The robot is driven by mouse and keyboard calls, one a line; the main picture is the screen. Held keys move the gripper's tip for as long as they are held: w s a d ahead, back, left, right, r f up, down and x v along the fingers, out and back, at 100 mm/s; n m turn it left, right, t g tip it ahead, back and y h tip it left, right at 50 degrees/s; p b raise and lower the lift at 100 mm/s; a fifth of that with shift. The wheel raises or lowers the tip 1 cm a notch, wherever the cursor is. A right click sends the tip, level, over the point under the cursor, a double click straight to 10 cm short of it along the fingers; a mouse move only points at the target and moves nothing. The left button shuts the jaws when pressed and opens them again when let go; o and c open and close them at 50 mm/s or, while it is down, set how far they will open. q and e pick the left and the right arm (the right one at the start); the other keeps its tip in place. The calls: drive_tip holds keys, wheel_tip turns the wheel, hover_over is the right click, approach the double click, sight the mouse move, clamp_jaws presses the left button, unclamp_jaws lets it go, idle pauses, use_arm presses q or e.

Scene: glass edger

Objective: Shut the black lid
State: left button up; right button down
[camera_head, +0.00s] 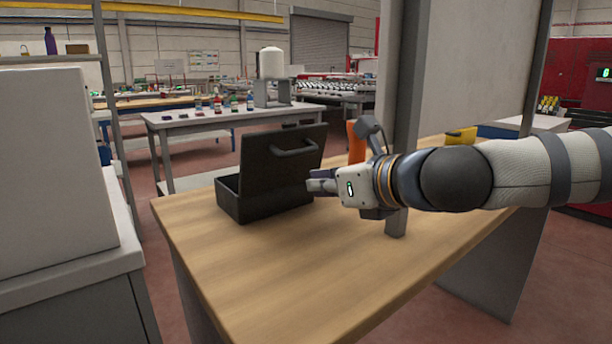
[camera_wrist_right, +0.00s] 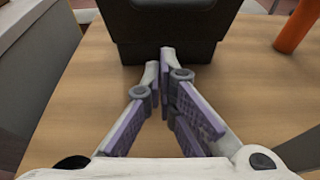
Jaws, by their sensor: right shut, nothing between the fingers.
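The black lid (camera_head: 262,160) stands raised, nearly upright and slightly tilted, on a black box (camera_head: 262,205) on the wooden table. A handle (camera_head: 295,150) is on the lid's face. My right gripper (camera_head: 313,185) is shut and empty, just right of the box and below the handle in the head view. In the right wrist view, my right gripper's fingertips (camera_wrist_right: 160,60) meet in front of a dark face with a handle (camera_wrist_right: 172,4); I cannot tell whether they touch it. Much of the box's inside is hidden. My left gripper is not in view.
The wooden table (camera_head: 260,270) is clear in front of the box. An orange object (camera_head: 356,145) stands behind my right gripper, and it also shows in the right wrist view (camera_wrist_right: 299,25). A grey post (camera_head: 408,80) rises at the right. A yellow object (camera_head: 461,136) lies farther right.

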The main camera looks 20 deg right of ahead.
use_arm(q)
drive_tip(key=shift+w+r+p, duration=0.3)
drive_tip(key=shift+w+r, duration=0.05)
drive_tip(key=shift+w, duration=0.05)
use_arm(e)
drive_tip(key=shift+w+a+r, duration=0.3)
drive_tip(key=shift+w+r, duration=0.2)
drive_tip(key=shift+w, duration=0.3)
drive_tip(key=shift+w+a+r, duration=0.25)
drive_tip(key=shift+w+r, duration=0.25)
drive_tip(key=shift+w, duration=0.3)
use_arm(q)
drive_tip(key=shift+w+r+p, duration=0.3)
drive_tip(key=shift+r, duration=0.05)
use_arm(e)
drive_tip(key=shift+w+a+r, duration=0.1)
drive_tip(key=shift+w+r, duration=0.2)
drive_tip(key=shift+r, duration=0.2)
